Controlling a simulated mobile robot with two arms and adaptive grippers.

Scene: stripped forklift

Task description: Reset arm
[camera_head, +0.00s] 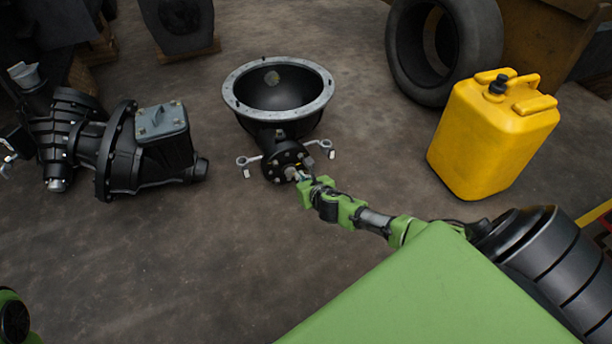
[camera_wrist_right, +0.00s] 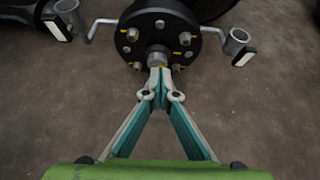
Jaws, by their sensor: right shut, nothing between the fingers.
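My right gripper (camera_head: 302,177) reaches in from the lower right of the head view to the front of a black bolted flange (camera_head: 284,160). In the right wrist view the two fingers of the right gripper (camera_wrist_right: 160,76) meet at their tips, with nothing seen between them. The tips overlap the hub at the centre of the flange (camera_wrist_right: 150,22); whether they touch it I cannot tell. My left gripper does not show; only a green piece of my left arm is at the lower left edge.
The flange belongs to a black bowl-shaped housing (camera_head: 279,90) with a grey rim and two side brackets. A black gearbox-like part (camera_head: 122,150) lies left. A yellow canister (camera_head: 492,135) and a tyre (camera_head: 405,50) stand right. The floor (camera_head: 190,265) at front left is clear.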

